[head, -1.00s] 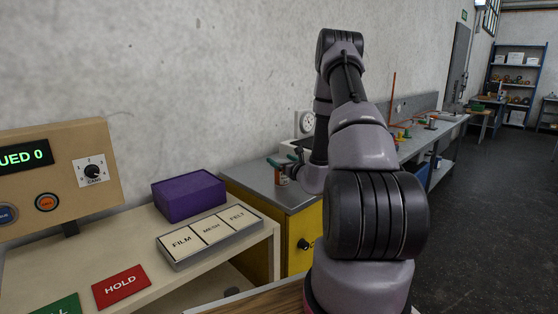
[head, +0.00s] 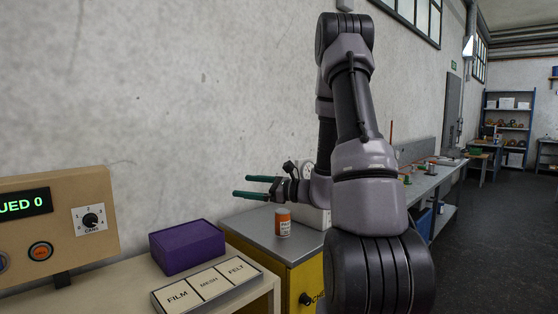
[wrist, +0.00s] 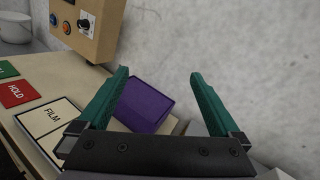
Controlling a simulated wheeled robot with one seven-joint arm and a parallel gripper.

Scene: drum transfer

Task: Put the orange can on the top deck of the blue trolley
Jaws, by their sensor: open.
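The orange can (head: 283,222) has a white cap and a pale label. It stands upright on the grey top of a yellow cabinet (head: 262,236), against the wall. My gripper (head: 240,187) is open and empty, above and to the left of the can in the head view, apart from it. In the wrist view my gripper (wrist: 159,75) has its two green fingers spread wide, with no can between them. I cannot make out the blue trolley for certain in either view.
A purple box (head: 187,247) and a tray marked FILM, MESH, FELT (head: 208,283) lie on the cream bench, beside a control panel (head: 58,222). A long workbench (head: 436,186) runs along the wall behind my arm. The floor (head: 500,240) at right is clear.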

